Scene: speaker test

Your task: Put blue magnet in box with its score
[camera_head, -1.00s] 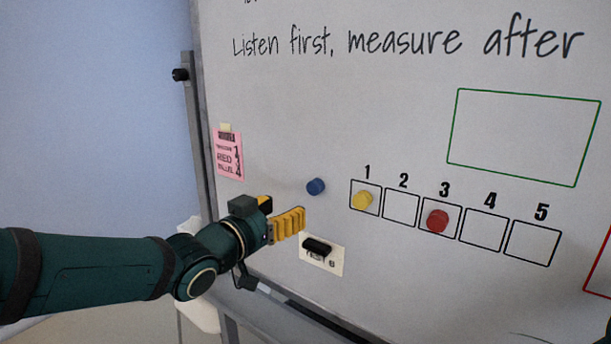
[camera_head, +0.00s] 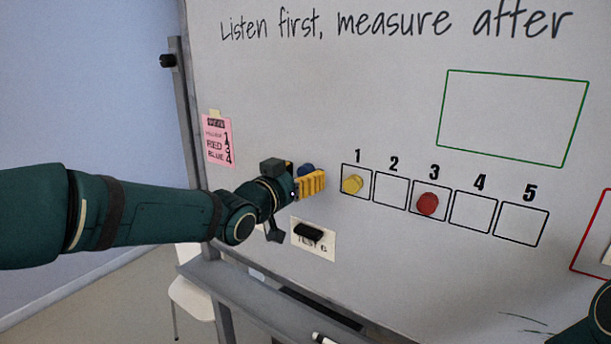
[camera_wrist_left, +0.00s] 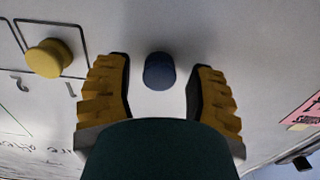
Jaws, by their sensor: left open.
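The blue magnet (camera_head: 306,168) is on the whiteboard left of box 1, partly hidden behind my left gripper (camera_head: 312,183). In the left wrist view the blue magnet (camera_wrist_left: 159,71) sits between the tips of the two open yellow fingers, with a gap on each side. The pink note (camera_head: 217,140) lists yellow, red and blue with small numbers; blue's looks like 4. Box 4 (camera_head: 473,212) is empty. The yellow magnet (camera_head: 352,184) is in box 1 and the red magnet (camera_head: 428,204) in box 3. My right gripper is out of view.
Boxes 2 (camera_head: 391,192) and 5 (camera_head: 521,224) are empty. A black item on a white label (camera_head: 314,236) is below my left gripper. The board's tray (camera_head: 270,300) runs along the bottom. Part of my right arm shows at lower right.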

